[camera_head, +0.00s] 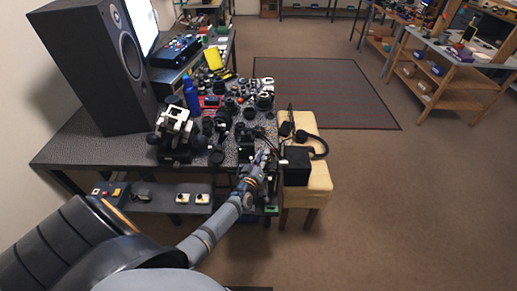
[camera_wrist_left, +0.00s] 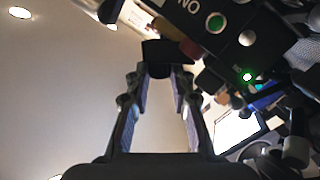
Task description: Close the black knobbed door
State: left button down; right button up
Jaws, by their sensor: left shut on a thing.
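My left gripper (camera_head: 264,157) is at the right end of the workbench, beside dark equipment. In the left wrist view, its two fingers (camera_wrist_left: 160,78) point up and are closed on a small black block (camera_wrist_left: 157,55), which looks like the door's knob. A black panel (camera_wrist_left: 232,38) with white lettering, a green round button (camera_wrist_left: 215,22) and a lit green lamp (camera_wrist_left: 247,76) is just beyond and to the right. In the head view, a black box (camera_head: 295,164) is right of the gripper. The door's outline and its angle cannot be made out. My right gripper is not in view.
The workbench (camera_head: 75,150) is crowded with lens parts and holds a tall black speaker (camera_head: 95,60) and a blue bottle (camera_head: 191,95). A cream padded stool (camera_head: 318,178) with headphones (camera_head: 318,141) stands right of the bench. Floor further right is clear.

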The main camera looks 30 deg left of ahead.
aim_at(269, 158)
pick_arm(q)
jog(key=m+p, duration=0.1)
jog(key=p, duration=0.1)
jog(key=d+m+g+p, duration=0.1)
jog(key=m+p, duration=0.1)
jog(key=shift+w+d+r, duration=0.15)
jog(key=shift+w+d, duration=0.05)
jog(key=shift+w, duration=0.2)
jog(key=m+p, duration=0.1)
jog(key=f+m+g+p, duration=0.1)
jog(key=shift+w+d+p, duration=0.25)
jog(key=shift+d+p, duration=0.05)
jog(key=shift+d, duration=0.1)
jog(key=shift+d+f+m+y+p, duration=0.2)
jog(key=shift+m+y+p, duration=0.1)
jog(key=shift+m+p, duration=0.1)
jog(key=shift+f, duration=0.1)
jog(key=c, duration=1.3)
grip_release()
jog(key=shift+o, duration=0.8)
jog(key=shift+w, duration=0.1)
